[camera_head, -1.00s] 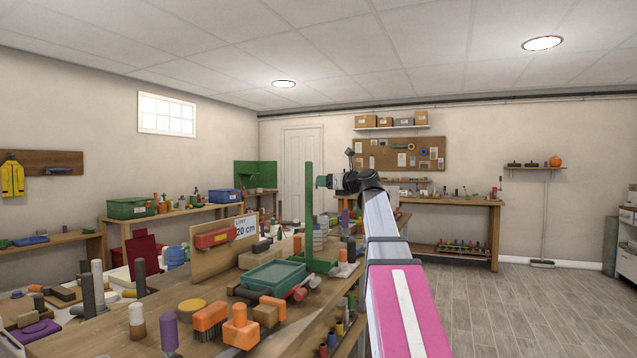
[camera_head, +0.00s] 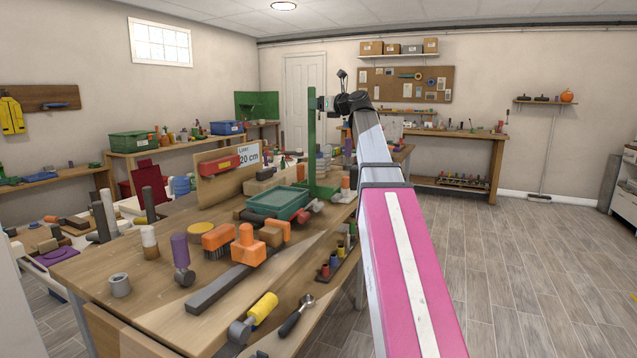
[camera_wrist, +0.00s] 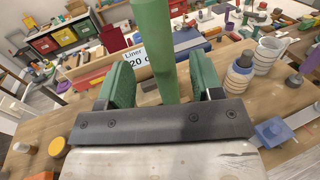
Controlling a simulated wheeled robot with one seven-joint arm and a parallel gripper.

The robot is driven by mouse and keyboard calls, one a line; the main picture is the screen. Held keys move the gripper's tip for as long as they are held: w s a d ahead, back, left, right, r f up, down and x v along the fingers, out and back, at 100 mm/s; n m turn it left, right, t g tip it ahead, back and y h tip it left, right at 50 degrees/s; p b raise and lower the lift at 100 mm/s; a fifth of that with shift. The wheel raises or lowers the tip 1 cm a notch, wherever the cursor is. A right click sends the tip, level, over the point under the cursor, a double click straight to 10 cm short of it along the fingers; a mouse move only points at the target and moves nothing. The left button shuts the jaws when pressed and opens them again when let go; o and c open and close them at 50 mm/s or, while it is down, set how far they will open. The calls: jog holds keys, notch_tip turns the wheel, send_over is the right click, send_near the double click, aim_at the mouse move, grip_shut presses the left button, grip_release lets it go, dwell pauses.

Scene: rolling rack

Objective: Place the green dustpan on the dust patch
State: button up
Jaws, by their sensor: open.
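A tall green upright post with a flat green base, which looks like the green dustpan (camera_head: 311,138), stands on the wooden workbench (camera_head: 113,262). My gripper (camera_head: 323,103) is at the upper part of this post in the head view. In the wrist view its two green fingers (camera_wrist: 163,82) are open, one on each side of the green post (camera_wrist: 152,38), with gaps visible on both sides. The lower part of the post is hidden behind my gripper there. I cannot make out a dust patch in either view.
A teal tray (camera_head: 274,203), an orange brush (camera_head: 216,239), an orange block piece (camera_head: 247,245) and a yellow-handled tool (camera_head: 262,308) crowd the bench. A board with a "20 cm" sign (camera_head: 249,153) stands behind them. The tiled floor (camera_head: 530,270) at right is clear.

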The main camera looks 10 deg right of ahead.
jog(key=x, duration=0.4)
jog(key=shift+w+a, duration=0.1)
jog(key=shift+w, duration=0.1)
grip_shut()
jog(key=shift+r, duration=0.1)
jog(key=shift+r, duration=0.1)
